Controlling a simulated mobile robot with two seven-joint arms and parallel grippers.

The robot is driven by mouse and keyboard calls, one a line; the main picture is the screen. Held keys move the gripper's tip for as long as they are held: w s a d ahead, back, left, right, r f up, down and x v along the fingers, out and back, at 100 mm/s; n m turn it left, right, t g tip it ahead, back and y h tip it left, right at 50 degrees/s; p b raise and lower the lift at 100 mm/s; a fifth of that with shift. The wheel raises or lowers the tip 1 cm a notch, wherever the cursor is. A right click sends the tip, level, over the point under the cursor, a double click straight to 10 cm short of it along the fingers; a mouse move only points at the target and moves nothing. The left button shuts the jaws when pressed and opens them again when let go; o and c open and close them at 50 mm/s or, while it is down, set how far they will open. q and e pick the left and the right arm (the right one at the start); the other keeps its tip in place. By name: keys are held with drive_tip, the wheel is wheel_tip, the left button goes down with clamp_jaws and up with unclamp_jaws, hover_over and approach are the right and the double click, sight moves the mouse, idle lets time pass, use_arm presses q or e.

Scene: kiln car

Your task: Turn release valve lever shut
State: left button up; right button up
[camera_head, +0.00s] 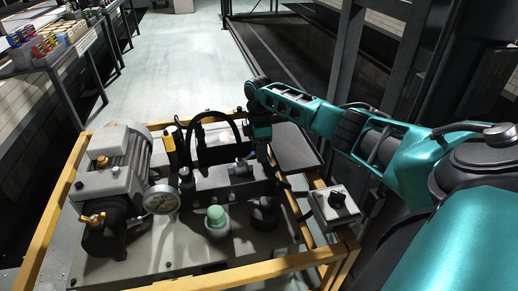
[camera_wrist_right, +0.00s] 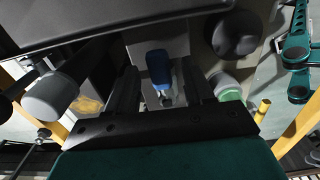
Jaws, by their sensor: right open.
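In the right wrist view a small blue handle (camera_wrist_right: 158,68) on a metal stem, which looks like the release valve lever, shows in front of a grey block. My right gripper (camera_wrist_right: 161,86) is open, with one dark finger on each side of the blue handle. I cannot tell whether either finger touches it. My left gripper is not in view.
The hydraulic unit has a grey motor (camera_head: 118,165), a pressure gauge (camera_head: 161,199), a green-capped part (camera_head: 216,216) and a black hose loop (camera_head: 222,116). A yellow frame (camera_head: 57,212) surrounds it. A switch box (camera_head: 336,206) stands at the right. Open floor (camera_head: 192,60) lies beyond.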

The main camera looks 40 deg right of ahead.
drive_tip(key=shift+c, duration=0.3)
clamp_jaws()
idle(0.3)
